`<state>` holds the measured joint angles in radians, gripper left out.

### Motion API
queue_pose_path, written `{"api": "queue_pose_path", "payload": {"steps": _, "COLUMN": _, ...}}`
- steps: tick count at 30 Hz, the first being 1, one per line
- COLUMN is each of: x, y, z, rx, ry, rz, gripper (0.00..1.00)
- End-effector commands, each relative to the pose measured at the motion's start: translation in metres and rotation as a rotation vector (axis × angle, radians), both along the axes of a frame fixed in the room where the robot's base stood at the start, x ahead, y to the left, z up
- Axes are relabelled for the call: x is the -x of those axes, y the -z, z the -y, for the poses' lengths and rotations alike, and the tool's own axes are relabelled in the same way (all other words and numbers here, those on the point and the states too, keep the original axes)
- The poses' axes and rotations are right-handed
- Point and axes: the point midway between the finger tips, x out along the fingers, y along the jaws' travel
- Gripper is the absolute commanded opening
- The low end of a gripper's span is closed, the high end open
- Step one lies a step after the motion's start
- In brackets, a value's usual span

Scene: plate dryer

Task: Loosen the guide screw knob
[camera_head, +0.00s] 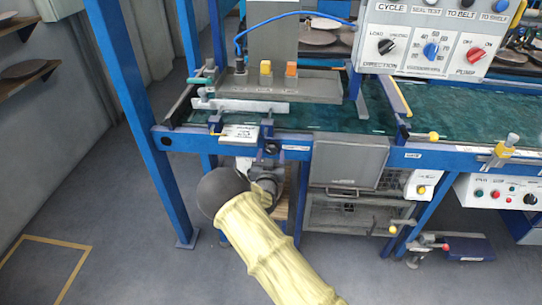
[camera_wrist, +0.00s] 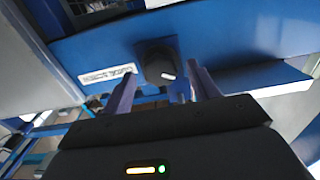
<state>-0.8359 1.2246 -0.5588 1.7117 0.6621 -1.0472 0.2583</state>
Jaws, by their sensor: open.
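The guide screw knob is a round black knob with a white mark. In the wrist view the knob (camera_wrist: 158,68) sits on a blue rail beside a white label (camera_wrist: 107,75) that seems to name the guide screw. In the head view the knob (camera_head: 272,149) shows small on the blue front rail. My gripper (camera_head: 268,170) is just below the rail, its fingers partly hidden by my arm. In the wrist view my gripper (camera_wrist: 161,76) is open, one finger on each side of the knob. I cannot tell whether either finger touches it.
A control panel (camera_head: 430,35) with switches hangs upper right. A grey hinged panel (camera_head: 348,165) is right of my gripper, under the rail. A blue upright post (camera_head: 140,110) stands left. The green belt (camera_head: 330,118) runs behind the rail. The floor at left is clear.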

Motion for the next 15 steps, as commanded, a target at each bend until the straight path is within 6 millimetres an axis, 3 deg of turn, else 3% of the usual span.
{"api": "queue_pose_path", "payload": {"steps": 10, "x": -0.0049, "y": -0.0002, "z": -0.0002, "rx": 0.0, "ry": -0.001, "rz": 0.0, "gripper": 0.6}}
{"api": "queue_pose_path", "payload": {"steps": 15, "x": -0.0048, "y": -0.0002, "z": -0.0001, "rx": 0.0, "ry": 0.0, "rz": 0.0, "gripper": 0.28}}
